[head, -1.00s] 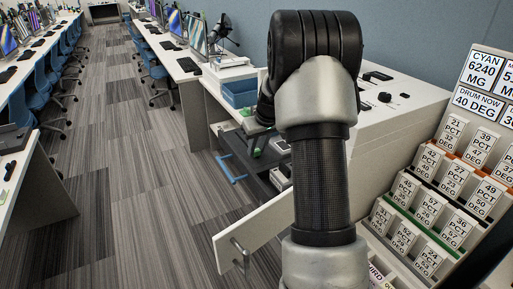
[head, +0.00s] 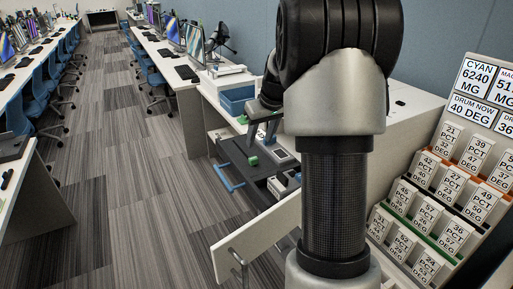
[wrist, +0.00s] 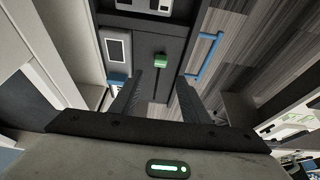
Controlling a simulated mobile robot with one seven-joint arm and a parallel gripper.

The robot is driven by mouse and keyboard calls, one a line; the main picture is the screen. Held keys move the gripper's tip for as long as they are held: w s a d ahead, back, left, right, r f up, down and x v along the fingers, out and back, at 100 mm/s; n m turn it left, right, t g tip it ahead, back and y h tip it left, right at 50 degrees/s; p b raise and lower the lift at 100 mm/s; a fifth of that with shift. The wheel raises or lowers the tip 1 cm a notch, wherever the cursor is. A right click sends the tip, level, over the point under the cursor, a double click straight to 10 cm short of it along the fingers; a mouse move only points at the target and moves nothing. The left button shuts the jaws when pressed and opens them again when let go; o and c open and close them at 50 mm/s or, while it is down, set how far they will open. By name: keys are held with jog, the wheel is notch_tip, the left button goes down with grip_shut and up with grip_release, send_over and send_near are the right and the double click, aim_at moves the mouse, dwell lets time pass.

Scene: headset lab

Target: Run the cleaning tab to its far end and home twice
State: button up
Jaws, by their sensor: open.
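A small green tab (head: 252,161) sits on the dark pulled-out unit (head: 240,154) below the counter, left of my arm. In the wrist view the green tab (wrist: 160,60) stands at a thin straight slot in the dark surface (wrist: 147,87). My gripper (wrist: 160,80) is open, with one dark finger to each side of the slot and the tab ahead between them in the picture. The fingers do not appear to touch the tab; the height gap is hard to judge. In the head view my gripper (head: 262,135) hangs above the unit, partly hidden by my arm.
A blue handle (head: 228,178) juts from the unit's left side; it also shows in the wrist view (wrist: 205,55). An open white panel (head: 255,238) stands in front. A blue bin (head: 237,100) is behind. A rack of labelled cartridges (head: 440,200) fills the right. The carpeted aisle is clear.

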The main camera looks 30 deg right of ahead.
jog(key=v, duration=0.7)
jog(key=shift+r, duration=0.15)
